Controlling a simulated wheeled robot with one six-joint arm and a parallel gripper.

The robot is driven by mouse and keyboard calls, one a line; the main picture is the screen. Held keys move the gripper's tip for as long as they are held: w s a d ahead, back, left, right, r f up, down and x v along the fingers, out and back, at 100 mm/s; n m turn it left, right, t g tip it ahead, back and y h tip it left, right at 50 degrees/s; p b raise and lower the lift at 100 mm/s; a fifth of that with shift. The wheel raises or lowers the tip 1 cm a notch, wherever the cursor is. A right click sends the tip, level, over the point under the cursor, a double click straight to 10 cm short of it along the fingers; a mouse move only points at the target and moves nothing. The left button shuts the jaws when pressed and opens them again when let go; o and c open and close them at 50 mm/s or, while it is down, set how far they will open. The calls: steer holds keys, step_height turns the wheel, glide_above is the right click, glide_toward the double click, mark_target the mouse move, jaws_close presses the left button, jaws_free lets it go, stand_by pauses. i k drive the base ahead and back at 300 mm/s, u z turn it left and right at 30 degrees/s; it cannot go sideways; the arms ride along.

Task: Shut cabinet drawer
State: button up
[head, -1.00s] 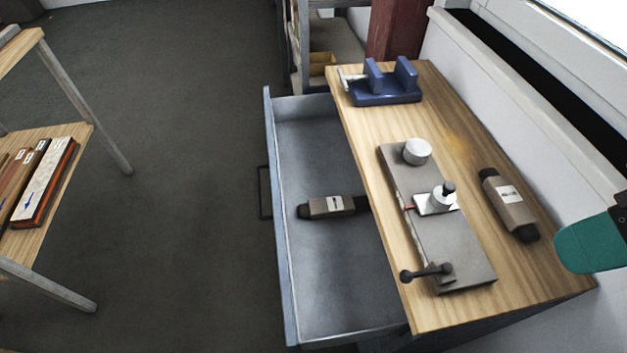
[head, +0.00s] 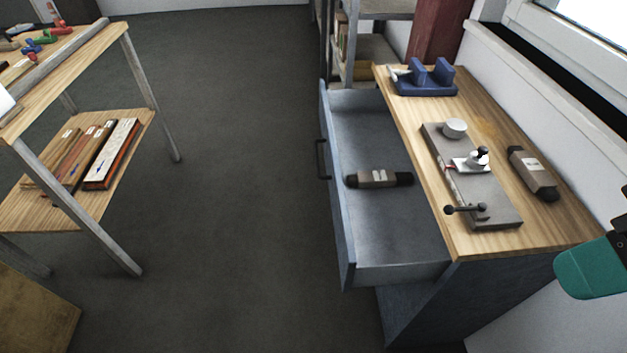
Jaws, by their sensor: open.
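The cabinet (head: 430,300) stands on the right, blue-grey with a wooden top. Its drawer (head: 390,230) is pulled far out to the left, and its tall front panel faces the open floor. A dark bar handle (head: 321,160) is on the outer face of that panel. A grey-brown object with black ends (head: 378,178) lies across the drawer floor, its right end close to the cabinet top's edge. My gripper is not in view; only a teal and black part of my arm shows at the right edge, apart from the drawer.
On the cabinet top are a blue holder (head: 425,84), a grey plate with fittings (head: 490,200) and a second black-ended object (head: 533,172).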

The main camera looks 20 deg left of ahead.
mark_target(384, 236)
steer(key=u, duration=1.1)
steer(key=i, duration=0.45)
steer(key=z, duration=0.2)
steer(key=k, duration=1.25)
steer(key=u, duration=1.05)
steer(key=i, duration=1.75)
steer(key=z, duration=0.6)
